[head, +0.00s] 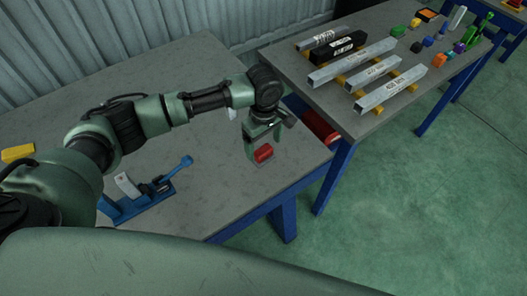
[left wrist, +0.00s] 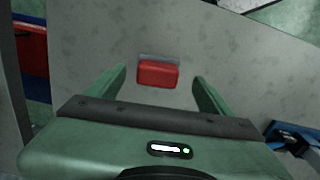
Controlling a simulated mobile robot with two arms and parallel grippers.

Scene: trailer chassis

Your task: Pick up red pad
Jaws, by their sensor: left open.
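The red pad (head: 263,153) lies on the grey table near its right edge in the head view. In the left wrist view the red pad (left wrist: 158,74) shows as a small red block with a thin grey-blue strip along its far side. My left gripper (head: 261,150) points down over it. In the left wrist view the fingers of the left gripper (left wrist: 158,85) stand apart, one on each side of the pad, with gaps to both. I cannot tell how far above the table the fingertips are. My right gripper is in neither view.
The near table (head: 225,205) is mostly clear. A blue clamp-like tool (head: 150,192) and a yellow block (head: 17,153) lie on its left part. A second table (head: 372,119) holds metal bars and several small coloured parts. A red cylinder (head: 320,127) sits between the tables.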

